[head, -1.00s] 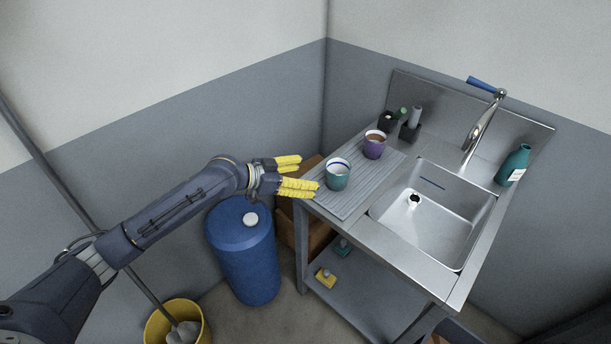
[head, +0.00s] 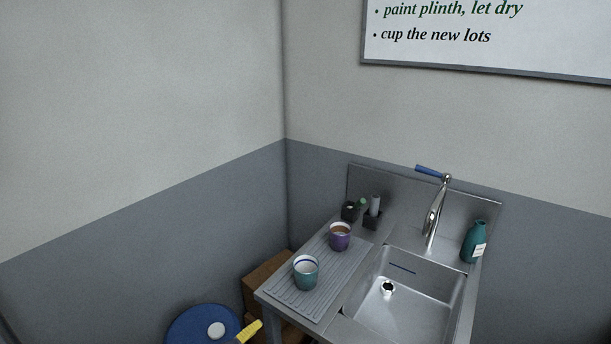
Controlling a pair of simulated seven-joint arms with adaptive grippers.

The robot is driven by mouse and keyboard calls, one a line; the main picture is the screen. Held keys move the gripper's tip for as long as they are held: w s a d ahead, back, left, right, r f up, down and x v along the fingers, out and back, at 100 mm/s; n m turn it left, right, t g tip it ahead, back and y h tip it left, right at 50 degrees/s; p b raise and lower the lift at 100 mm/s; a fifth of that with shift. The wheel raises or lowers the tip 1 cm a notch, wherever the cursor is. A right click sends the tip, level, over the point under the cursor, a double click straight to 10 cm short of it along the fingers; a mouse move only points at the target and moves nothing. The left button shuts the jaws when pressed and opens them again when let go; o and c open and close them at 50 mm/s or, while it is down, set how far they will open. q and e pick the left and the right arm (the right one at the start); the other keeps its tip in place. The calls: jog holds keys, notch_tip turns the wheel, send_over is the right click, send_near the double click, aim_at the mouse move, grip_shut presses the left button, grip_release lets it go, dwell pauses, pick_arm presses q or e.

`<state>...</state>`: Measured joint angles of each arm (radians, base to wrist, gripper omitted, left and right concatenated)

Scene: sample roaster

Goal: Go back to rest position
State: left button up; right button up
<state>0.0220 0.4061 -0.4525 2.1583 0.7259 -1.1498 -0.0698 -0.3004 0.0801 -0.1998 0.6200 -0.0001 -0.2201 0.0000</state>
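Only a yellow fingertip of my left gripper (head: 249,331) shows at the bottom edge, in front of the blue drum and left of the sink unit. The rest of that gripper is below the picture, so its opening cannot be seen. My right gripper is not in view.
The steel sink (head: 415,300) has a tap (head: 436,212) behind it and a teal bottle (head: 474,242) at its right. Dark holders (head: 372,218) stand at the back. A blue drum (head: 190,326) and cardboard boxes (head: 262,281) are at the sink unit's left. A whiteboard (head: 490,40) hangs above.

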pick_arm(q)
jog(key=s+a+f+n+g+y, duration=0.1)
jog(key=s+a+f+n+y, duration=0.1)
jog(key=s+a+y, duration=0.65)
jog(key=s+a+f+n+g+y, duration=0.1)
jog(key=s+a+f+n+y, duration=0.15)
jog(key=s+a, duration=1.05)
jog(key=s+d+f+g+h, duration=0.1)
jog(key=s+d+f, duration=0.15)
jog(key=f, duration=1.35)
jog(key=s+d+f+g+h, duration=0.1)
jog(key=d+f+g+h, duration=0.15)
jog(key=f, duration=1.45)
jog(key=s+f+n+g, duration=0.2)
jog(key=s+f+n, duration=0.1)
jog(key=s+f, duration=1.5)
jog(key=shift+s+d+h, duration=0.35)
jog(key=shift+s+d, duration=0.1)
jog(key=shift+s, duration=0.55)
jog(key=shift+f+n, duration=0.1)
jog(key=shift+n, duration=0.15)
